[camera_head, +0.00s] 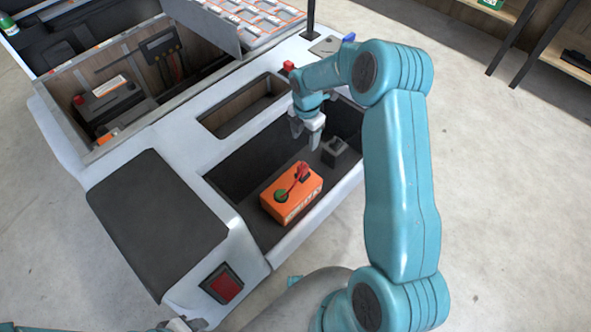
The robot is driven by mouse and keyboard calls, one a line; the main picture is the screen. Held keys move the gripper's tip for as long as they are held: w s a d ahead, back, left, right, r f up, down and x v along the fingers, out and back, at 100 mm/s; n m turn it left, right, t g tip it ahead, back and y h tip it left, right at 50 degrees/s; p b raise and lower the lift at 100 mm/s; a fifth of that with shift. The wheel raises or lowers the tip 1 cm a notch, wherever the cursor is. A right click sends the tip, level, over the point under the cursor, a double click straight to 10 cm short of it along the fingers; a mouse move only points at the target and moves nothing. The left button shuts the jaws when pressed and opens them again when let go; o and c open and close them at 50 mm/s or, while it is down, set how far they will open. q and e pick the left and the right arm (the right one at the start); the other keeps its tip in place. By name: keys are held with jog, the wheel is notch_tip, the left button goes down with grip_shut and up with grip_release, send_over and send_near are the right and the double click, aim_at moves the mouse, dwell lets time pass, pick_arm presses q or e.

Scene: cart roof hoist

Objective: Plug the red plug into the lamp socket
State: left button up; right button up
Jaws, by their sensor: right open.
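A small red piece (288,66) stands on the cart's pale rim behind my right wrist; it may be the red plug. Another red piece (302,171) lies on top of an orange box (292,202) in the open bay. I cannot tell which is the plug. A dark block (334,152) with a raised top sits in the bay to the right of the box; whether it is the lamp socket is unclear. My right gripper (308,138) is open and empty, pointing down over the bay, apart from the box and block. My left gripper (182,324) barely shows at the bottom edge.
A red lamp (222,284) is set in the cart's near corner, beside a dark pad (158,222). A deeper compartment with a black battery (108,101) lies at the left. Open floor is at the right.

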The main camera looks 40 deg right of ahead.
jog(key=b, duration=0.1)
send_near(303, 166)
jog(key=f, duration=0.5)
jog(key=shift+s+d+f, duration=0.1)
jog(key=shift+s+d, duration=0.05)
jog(key=shift+d, duration=0.25)
jog(key=f, duration=0.6)
jog(key=shift+w+a+b, duration=0.2)
jog(key=shift+a+b, duration=0.1)
jog(key=shift+a, duration=0.05)
jog(key=shift+r, duration=0.1)
jog(key=c, duration=1)
